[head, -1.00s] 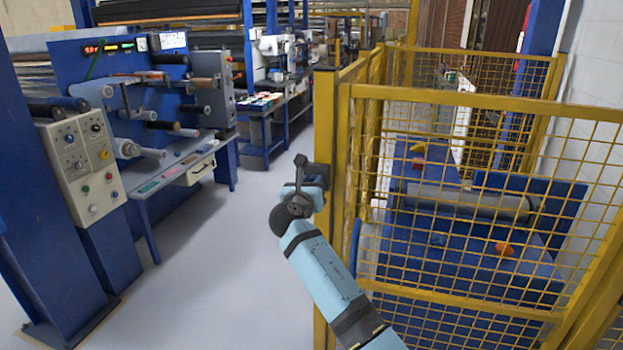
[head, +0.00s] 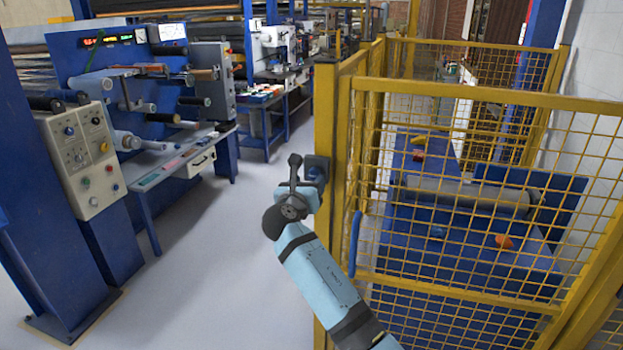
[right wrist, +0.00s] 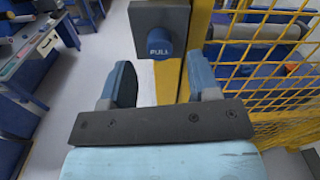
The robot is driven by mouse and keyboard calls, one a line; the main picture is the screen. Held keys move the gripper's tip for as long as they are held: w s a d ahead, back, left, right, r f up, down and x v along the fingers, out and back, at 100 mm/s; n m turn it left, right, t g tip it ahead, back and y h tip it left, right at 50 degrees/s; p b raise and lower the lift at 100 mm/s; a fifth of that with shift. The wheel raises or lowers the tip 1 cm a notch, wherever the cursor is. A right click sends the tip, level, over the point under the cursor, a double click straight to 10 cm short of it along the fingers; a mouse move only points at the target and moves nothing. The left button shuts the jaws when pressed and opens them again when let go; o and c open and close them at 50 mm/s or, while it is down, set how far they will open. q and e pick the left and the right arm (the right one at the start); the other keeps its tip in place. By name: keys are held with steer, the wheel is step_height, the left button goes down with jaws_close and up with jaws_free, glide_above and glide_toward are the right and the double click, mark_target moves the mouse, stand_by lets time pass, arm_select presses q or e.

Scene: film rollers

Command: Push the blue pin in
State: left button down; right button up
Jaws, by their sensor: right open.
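The blue pin (right wrist: 160,42) is a round knob marked PULL that sticks out of a dark block (right wrist: 158,16) on the yellow post. In the right wrist view it stands just beyond the space between my fingers, apart from both. My right gripper (right wrist: 162,82) is open and empty. In the head view the dark block (head: 317,168) sits on the post, and my right gripper (head: 295,172) is just left of it. The pin itself is not clear there. How deep the pin sits in the block, I cannot tell. My left gripper is not in view.
A yellow mesh gate (head: 470,200) stands right of the post (head: 326,110), with a blue handle (head: 355,240). Behind it is a blue machine with a grey roller (head: 475,195). A control box (head: 82,160) and bench stand left. The grey floor (head: 210,260) between is clear.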

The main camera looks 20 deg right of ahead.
steer(key=v, duration=1)
steer(key=shift+s+a, duration=0.1)
